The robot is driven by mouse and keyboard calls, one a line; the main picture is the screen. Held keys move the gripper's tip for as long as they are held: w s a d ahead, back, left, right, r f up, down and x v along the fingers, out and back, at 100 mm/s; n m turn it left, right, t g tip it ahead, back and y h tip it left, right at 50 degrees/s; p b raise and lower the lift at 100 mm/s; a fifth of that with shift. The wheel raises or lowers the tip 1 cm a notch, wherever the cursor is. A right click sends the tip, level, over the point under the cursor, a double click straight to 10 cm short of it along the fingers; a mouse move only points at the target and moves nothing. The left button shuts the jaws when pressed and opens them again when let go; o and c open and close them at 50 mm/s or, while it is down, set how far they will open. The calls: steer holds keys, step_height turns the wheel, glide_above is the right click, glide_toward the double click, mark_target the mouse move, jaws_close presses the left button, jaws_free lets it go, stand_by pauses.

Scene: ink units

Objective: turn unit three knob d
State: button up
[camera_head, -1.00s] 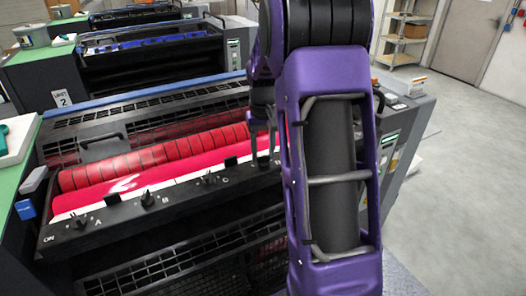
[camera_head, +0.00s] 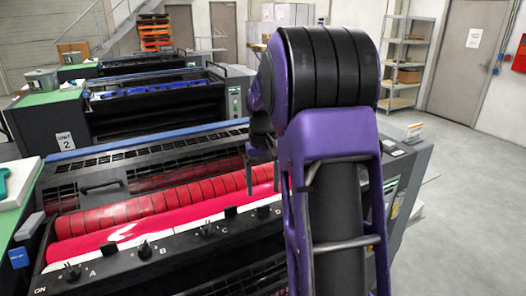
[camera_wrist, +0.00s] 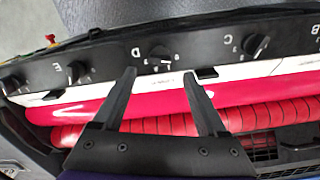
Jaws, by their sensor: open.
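Knob D (camera_wrist: 160,60) is a dark knob on the black panel (camera_wrist: 108,57) of the nearest unit, which has red ink rollers (camera_head: 140,210). The unit's own number sign is not in view. My gripper (camera_wrist: 159,76) is open and empty in the wrist view, its two fingertips on either side of knob D in the picture and apart from it. In the head view, my gripper (camera_head: 263,184) hangs above the knob row near letter D, partly hidden by my arm. Knob C (camera_wrist: 256,46) and knob E (camera_wrist: 77,73) flank knob D.
Knobs A (camera_head: 72,272), B (camera_head: 145,250) and C (camera_head: 207,229) run along the same panel. A unit with a "UNIT 2" sign (camera_head: 65,142) and blue ink stands behind. Open floor (camera_head: 460,210) lies at the right.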

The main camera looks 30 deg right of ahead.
step_height(320, 180, up, 12)
stand_by(0.3)
stand_by(0.3)
